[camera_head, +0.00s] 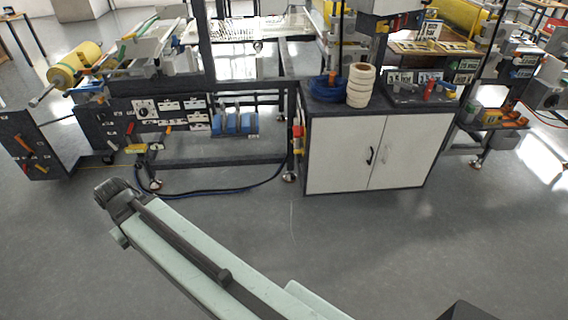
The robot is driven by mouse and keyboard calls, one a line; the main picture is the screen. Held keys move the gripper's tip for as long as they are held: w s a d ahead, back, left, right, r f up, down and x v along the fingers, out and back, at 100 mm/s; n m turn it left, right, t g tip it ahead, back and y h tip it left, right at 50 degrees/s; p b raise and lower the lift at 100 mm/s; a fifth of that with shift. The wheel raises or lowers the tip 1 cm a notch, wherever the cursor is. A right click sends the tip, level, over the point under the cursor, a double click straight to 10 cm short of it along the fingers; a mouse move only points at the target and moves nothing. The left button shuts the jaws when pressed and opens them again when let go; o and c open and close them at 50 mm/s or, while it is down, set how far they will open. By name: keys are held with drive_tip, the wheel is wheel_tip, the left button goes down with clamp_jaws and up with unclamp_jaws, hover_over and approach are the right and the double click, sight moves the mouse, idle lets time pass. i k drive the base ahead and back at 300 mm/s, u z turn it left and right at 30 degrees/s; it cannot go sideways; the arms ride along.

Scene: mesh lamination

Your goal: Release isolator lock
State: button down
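I cannot single out the isolator lock for sure. A small red and yellow fitting (298,137) sits on the left side of the white-doored cabinet, at about mid height. A dark control panel (160,118) on the machine at the left carries a round dial, several white labels and small red and orange parts. They are too small to tell whether any is a lock. My pale green arm reaches from the bottom edge toward the left, over open floor, and ends in a dark joint well short of the machine. No gripper fingers show.
The cabinet (340,155) stands at centre, with a stack of cream rolls (360,85) and a blue coil (325,88) on top. A dark cable (230,190) lies on the floor before the left machine. The grey floor (420,240) in front is clear.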

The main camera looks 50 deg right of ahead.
sight(296, 151)
drive_tip(key=z, duration=0.5)
drive_tip(key=i, duration=0.8)
drive_tip(key=u, duration=0.2)
drive_tip(key=k, duration=0.9)
drive_tip(key=z, duration=0.15)
drive_tip(key=i, duration=0.95)
drive_tip(key=u, duration=0.05)
